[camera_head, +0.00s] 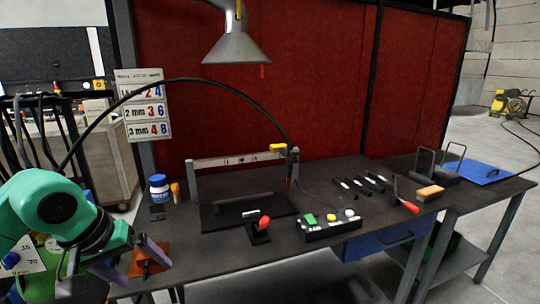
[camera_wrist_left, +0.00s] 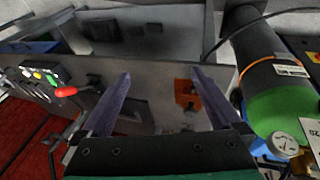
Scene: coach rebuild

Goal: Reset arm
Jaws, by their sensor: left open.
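My left arm is green and black and comes in from the lower left of the head view. Its gripper (camera_head: 138,262) has two dark purple-grey fingers and sits low, near the front left of the workbench. In the left wrist view the same gripper (camera_wrist_left: 161,78) has its fingers spread wide with nothing between the tips. My right gripper is not in view.
A torch (camera_head: 292,168) with a black cable stands behind. Gas cylinders are close to my left gripper.

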